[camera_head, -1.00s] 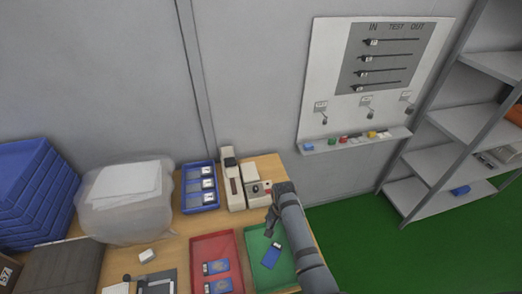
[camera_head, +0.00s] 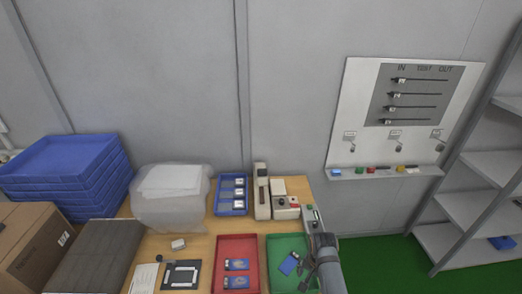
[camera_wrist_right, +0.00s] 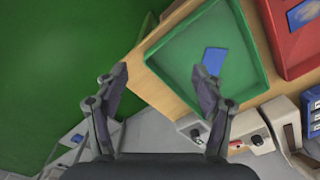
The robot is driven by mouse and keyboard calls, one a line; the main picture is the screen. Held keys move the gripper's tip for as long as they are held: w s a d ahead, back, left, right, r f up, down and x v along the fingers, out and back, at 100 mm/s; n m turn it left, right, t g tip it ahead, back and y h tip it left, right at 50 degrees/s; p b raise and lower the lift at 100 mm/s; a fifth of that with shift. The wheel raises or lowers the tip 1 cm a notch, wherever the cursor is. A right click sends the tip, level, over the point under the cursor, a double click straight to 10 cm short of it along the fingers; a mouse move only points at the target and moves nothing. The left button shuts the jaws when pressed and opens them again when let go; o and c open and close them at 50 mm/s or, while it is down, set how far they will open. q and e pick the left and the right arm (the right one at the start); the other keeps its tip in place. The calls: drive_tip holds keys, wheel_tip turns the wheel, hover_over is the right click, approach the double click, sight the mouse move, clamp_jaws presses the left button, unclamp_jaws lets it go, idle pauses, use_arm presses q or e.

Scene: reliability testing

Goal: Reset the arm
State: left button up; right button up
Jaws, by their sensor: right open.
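My right gripper (camera_head: 306,283) is at the right side of the green tray (camera_head: 273,239) in the head view, its arm coming in from the lower right. In the right wrist view the gripper (camera_wrist_right: 160,85) has its two fingers wide apart with nothing between them. The green tray (camera_wrist_right: 160,68) lies beyond the fingers there, with one blue card (camera_wrist_right: 213,60) in it. That blue card (camera_head: 289,263) also shows in the head view, apart from the gripper. My left gripper is not in view.
A red tray (camera_head: 217,262) with blue cards stands left of the green tray. Small testing devices (camera_head: 262,192) and a blue rack (camera_head: 232,208) stand behind. A plastic-wrapped bundle (camera_head: 172,212) and stacked blue crates (camera_head: 65,175) are left. Green floor (camera_head: 375,262) is open at right.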

drive_tip(key=s+d+r+n+t, duration=0.2)
drive_tip(key=s+d+r+n, duration=0.2)
drive_tip(key=s+r, duration=0.25)
drive_tip(key=s+d+r+n+t, duration=0.1)
drive_tip(key=s+d+r+n, duration=0.2)
drive_tip(key=s+r+n, duration=0.4)
drive_tip(key=s+d+f+m+b, duration=0.1)
drive_tip(key=f+b, duration=0.2)
drive_tip(key=f, duration=0.9)
drive_tip(key=s+d+f+m+g+b, duration=0.1)
drive_tip(key=s+f+b, duration=0.1)
drive_tip(key=f, duration=1)
drive_tip(key=s+d+f+m+b, duration=0.1)
drive_tip(key=f+b, duration=0.2)
drive_tip(key=f, duration=0.9)
use_arm(q)
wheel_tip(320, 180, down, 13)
drive_tip(key=b, duration=0.5)
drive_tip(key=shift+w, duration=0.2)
use_arm(e)
drive_tip(key=s+f+g, duration=0.1)
drive_tip(key=s+f, duration=1.7)
drive_tip(key=f, duration=0.3)
drive_tip(key=shift+d+h, duration=0.3)
drive_tip(key=shift+d, duration=0.15)
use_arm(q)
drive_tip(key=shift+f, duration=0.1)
use_arm(e)
drive_tip(key=shift+f, duration=0.1)
